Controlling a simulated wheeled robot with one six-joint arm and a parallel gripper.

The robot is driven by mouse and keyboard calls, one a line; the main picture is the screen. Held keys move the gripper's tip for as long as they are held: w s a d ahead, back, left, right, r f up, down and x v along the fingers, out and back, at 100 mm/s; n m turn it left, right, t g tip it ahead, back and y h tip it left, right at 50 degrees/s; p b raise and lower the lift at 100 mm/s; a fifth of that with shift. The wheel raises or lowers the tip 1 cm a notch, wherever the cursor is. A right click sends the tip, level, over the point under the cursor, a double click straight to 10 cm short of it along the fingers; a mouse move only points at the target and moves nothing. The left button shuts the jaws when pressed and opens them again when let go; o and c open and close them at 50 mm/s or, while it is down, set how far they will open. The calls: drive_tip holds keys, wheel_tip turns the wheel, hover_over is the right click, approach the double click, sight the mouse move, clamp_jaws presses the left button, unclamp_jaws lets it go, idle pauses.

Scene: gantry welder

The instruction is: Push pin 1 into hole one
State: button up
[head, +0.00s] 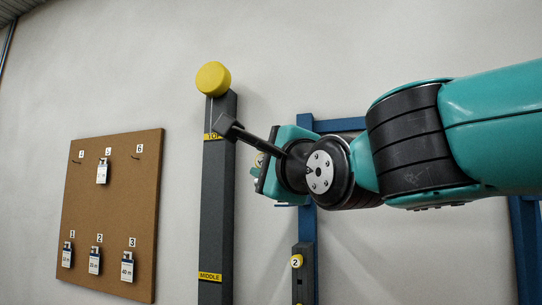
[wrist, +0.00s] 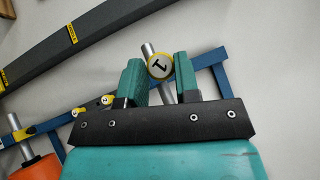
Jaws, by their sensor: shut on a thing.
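My gripper (wrist: 159,78) has its two teal fingers shut on pin 1 (wrist: 160,66), a metal pin with a round yellow-rimmed head marked 1. Its shaft shows above and below the head in the wrist view. In the head view my gripper (head: 262,172) is just right of the dark post, in front of the blue frame, and mostly hides the pin. Hole one cannot be made out in either view. I cannot tell whether the pin touches the frame.
A dark post (head: 215,215) with TOP and MIDDLE labels and a yellow ball (head: 213,79) stands left of my gripper. A blue frame (head: 308,228) is behind. A yellow knob marked 2 (head: 296,261) is below. A brown tag board (head: 112,215) hangs left. An orange cylinder (wrist: 38,168) shows lower left.

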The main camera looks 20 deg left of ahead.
idle(0.4)
drive_tip(key=shift+w, duration=0.55)
drive_tip(key=shift+w, duration=0.1)
drive_tip(key=shift+w+d, duration=0.1)
drive_tip(key=shift+w, duration=0.4)
drive_tip(key=shift+w, duration=0.15)
drive_tip(key=shift+w+d+p, duration=0.1)
drive_tip(key=shift+w+p, duration=0.2)
drive_tip(key=shift+w, duration=1.05)
drive_tip(key=shift+w+d, duration=0.1)
drive_tip(key=shift+w, duration=0.35)
drive_tip(key=shift+w, duration=0.15)
